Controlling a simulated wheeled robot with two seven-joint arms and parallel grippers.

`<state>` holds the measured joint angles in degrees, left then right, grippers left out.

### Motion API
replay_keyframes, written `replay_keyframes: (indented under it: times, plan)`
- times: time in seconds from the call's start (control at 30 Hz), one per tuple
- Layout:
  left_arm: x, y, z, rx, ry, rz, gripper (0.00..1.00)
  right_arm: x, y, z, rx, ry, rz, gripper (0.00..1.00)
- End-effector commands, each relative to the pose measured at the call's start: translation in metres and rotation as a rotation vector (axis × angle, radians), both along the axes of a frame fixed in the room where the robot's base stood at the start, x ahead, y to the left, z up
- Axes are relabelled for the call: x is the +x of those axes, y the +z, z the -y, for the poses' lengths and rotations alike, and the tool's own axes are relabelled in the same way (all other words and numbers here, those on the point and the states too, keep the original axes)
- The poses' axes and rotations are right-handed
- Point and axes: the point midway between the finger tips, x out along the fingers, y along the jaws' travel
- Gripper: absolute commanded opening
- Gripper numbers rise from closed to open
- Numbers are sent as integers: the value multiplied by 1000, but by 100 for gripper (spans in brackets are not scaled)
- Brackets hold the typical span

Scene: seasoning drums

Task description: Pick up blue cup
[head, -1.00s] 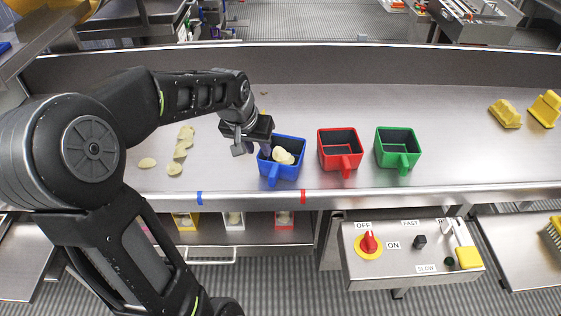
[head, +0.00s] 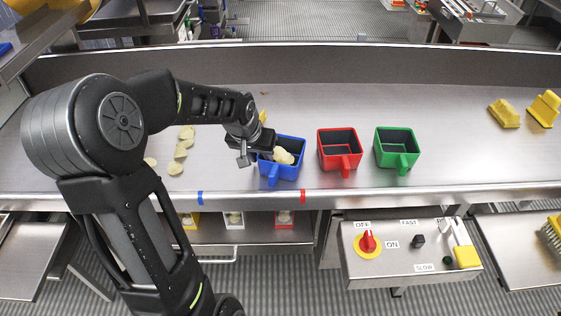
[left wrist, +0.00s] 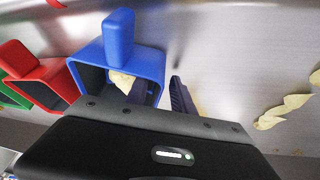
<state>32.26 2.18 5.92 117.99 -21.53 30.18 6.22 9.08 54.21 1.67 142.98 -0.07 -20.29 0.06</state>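The blue cup (head: 284,173) stands upright on the steel table with pale chips (head: 283,156) in it and its handle toward the table's front edge. My left gripper (head: 262,147) is at the cup's left side. In the left wrist view, the blue cup (left wrist: 118,40) shows between and beside the fingers. There my left gripper (left wrist: 160,90) is open: one finger reaches inside the cup and the other is outside it, with the cup wall between them. A gap shows between the outer finger and the wall. My right gripper is not in view.
A red cup (head: 339,152) and a green cup (head: 397,151) stand to the right. Loose chips (head: 181,153) lie left of the gripper. Yellow pieces (head: 505,113) lie at the far right. A control box (head: 410,254) is below the table edge.

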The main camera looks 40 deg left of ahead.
Motion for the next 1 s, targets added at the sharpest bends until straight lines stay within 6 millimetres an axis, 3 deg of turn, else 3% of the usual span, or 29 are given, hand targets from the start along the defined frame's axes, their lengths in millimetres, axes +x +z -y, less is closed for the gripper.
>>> replay_keyframes:
  times: [0.07,0.4,1.0]
  plan:
    - [0,0,0,0,0,0,27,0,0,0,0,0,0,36]
    - [0,0,0,0,0,0,0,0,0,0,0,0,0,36]
    - [0,0,0,0,0,0,0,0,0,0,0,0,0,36]
